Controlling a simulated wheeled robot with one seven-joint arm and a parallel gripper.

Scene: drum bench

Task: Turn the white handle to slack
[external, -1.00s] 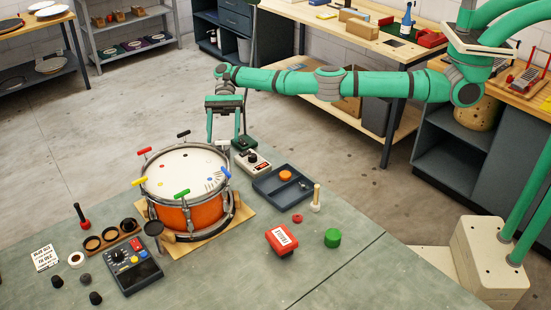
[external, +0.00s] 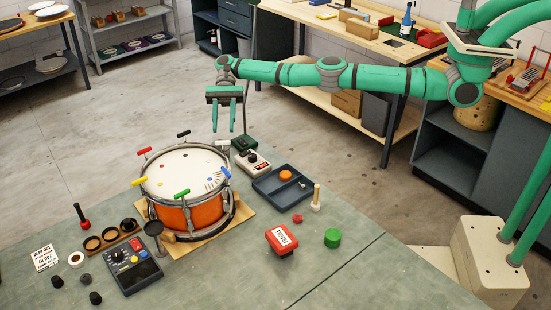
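The orange drum (external: 172,214) stands on a wooden base on the bench, with coloured T-handles around its rim. The white handle (external: 222,143) is on the drum's far right edge; its small size makes its exact angle hard to read. My gripper (external: 223,130) points down just above the white handle, its two green fingers apart with nothing seen between them. The fingertips appear clear of the handle.
Other handles are red (external: 144,150), black (external: 184,133), blue (external: 225,172), green (external: 182,193) and yellow (external: 139,182). A white-and-black device (external: 252,164) and a blue-grey tray (external: 270,190) lie right of the drum.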

